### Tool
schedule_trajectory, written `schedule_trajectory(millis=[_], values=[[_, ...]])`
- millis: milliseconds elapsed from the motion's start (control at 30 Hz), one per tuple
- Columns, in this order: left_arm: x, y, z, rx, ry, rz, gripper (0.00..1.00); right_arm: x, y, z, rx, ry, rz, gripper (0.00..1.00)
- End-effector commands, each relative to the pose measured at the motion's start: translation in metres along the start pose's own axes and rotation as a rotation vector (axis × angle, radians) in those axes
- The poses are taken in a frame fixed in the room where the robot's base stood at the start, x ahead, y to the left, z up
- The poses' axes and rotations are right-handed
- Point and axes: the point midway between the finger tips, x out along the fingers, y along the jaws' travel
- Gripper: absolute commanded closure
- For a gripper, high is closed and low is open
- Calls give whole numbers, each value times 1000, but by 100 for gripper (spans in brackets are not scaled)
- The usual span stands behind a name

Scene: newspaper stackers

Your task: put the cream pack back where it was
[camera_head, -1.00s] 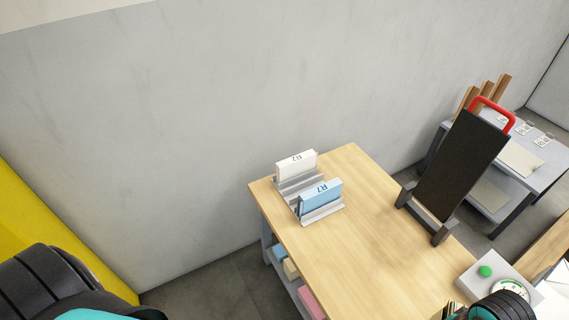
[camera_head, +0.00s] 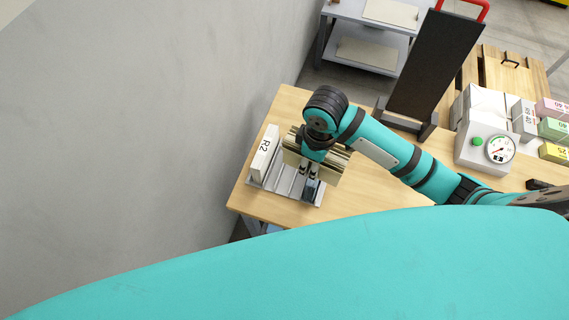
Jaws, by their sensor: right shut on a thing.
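An off-white pack marked R2 (camera_head: 263,150), the palest pack in the rack, stands upright in the left part of the grey slotted rack (camera_head: 287,182) on the wooden table. My right gripper (camera_head: 308,174) is over the right part of the rack, pointing down. It is shut on the blue pack (camera_head: 313,190), of which only a small shaded end shows below the fingers; the wrist and the tan gripper body hide the rest. The slots between the two packs look empty where they show. My left gripper is out of view.
A dark sloped board with a red handle (camera_head: 430,65) stands behind my right arm. The wall lies left of the table. My teal link covers the foreground.

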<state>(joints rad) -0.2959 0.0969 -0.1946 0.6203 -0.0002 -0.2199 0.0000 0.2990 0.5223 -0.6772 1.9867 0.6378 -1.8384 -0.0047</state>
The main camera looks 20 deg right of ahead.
Motion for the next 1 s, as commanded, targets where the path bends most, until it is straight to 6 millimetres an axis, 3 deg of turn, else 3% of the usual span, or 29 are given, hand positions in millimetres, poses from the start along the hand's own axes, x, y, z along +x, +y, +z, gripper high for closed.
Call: schedule_trajectory(millis=[300, 500, 667, 1000], values=[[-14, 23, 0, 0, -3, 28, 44, -2, 22, -51, -853, -5, 7, 100], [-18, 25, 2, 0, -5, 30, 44, -3, 32, -69, -1204, -14, 13, 100], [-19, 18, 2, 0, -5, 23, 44, 2, 36, -73, -1319, -19, 12, 100], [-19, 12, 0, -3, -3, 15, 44, 56, 37, -73, -1333, -19, 13, 100]])
